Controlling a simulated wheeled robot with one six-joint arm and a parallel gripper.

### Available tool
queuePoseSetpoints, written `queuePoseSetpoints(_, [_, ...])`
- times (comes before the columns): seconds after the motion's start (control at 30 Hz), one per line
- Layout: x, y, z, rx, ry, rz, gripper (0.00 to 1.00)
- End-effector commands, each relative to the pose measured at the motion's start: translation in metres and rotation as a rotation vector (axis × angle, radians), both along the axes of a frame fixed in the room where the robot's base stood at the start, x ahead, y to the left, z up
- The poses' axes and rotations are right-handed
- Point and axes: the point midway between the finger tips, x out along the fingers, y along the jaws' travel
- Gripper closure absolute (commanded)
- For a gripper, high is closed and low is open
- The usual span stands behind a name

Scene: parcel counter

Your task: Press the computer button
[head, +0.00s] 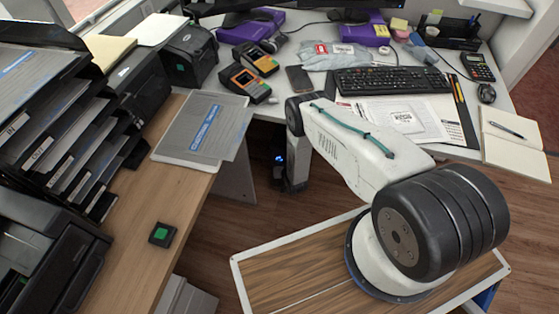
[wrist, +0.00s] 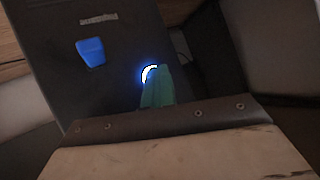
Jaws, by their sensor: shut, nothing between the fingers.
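The computer, a dark tower (wrist: 115,70), fills the middle of the wrist view, with a blue panel (wrist: 91,53) on its front. Its button (wrist: 149,72) glows as a white-blue ring right of that panel. My gripper (wrist: 157,90) is shut and empty, its green fingers together over the lower right part of the ring. Whether the tips touch the button cannot be told.
The white desk (head: 330,95) above holds a keyboard (head: 390,80), a phone (head: 299,78) and card terminals (head: 247,82). A wooden counter (head: 120,240) at left bears a small black box with a green button (head: 161,234) and paper trays (head: 60,150).

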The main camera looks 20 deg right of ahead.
Motion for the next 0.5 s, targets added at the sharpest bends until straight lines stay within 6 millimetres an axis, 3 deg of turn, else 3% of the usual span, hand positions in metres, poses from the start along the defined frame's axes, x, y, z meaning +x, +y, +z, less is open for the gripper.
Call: queuePoseSetpoints(0.5, [-0.0004,0.002,0.0027,0.0,-0.006,-0.004,1.0])
